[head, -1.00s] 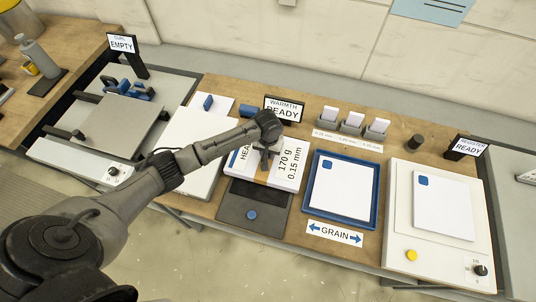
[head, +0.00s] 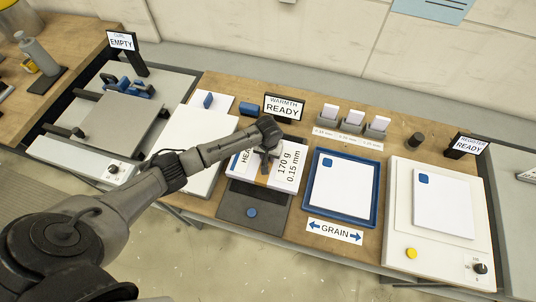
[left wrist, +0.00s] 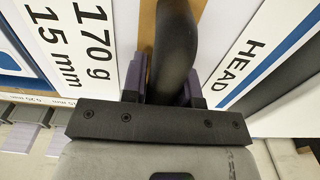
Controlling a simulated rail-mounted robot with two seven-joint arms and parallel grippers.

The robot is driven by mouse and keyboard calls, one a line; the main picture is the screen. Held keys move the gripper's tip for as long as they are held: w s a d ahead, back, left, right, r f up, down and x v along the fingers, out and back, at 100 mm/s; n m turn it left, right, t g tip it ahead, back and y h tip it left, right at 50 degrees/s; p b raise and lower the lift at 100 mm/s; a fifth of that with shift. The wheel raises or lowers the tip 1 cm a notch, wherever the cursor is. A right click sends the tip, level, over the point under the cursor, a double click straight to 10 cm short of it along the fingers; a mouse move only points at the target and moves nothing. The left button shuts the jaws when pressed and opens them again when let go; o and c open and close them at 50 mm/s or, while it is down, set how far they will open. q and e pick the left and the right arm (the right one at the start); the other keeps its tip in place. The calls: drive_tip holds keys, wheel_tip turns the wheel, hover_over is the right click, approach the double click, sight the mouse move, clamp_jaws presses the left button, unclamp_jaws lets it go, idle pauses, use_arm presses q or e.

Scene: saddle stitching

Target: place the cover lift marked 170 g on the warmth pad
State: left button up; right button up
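The cover lift (head: 286,168) is a white board with a tan strip across its middle, marked "170 g 0.15 mm" on one side and "HEAD" on the other; the 170 g marking (left wrist: 97,40) also shows in the left wrist view. My left gripper (head: 266,155) is over its middle, with the lift's dark curved handle (left wrist: 175,50) between its fingers; it appears shut on it. The lift is over the rear of the dark grey warmth pad (head: 270,212); whether it touches the pad is unclear. The pad's front, with a blue dot, shows. My right gripper is not in view.
The "WARMTH READY" sign (head: 284,107) stands behind the lift. A blue-rimmed tray (head: 372,200) is close on the right, with a "GRAIN" label (head: 335,231) in front. A white board (head: 205,135) is on the left, and the register station (head: 397,235) is far right.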

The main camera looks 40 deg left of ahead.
use_arm(q)
drive_tip(key=o, duration=0.4)
drive_tip(key=shift+r, duration=0.2)
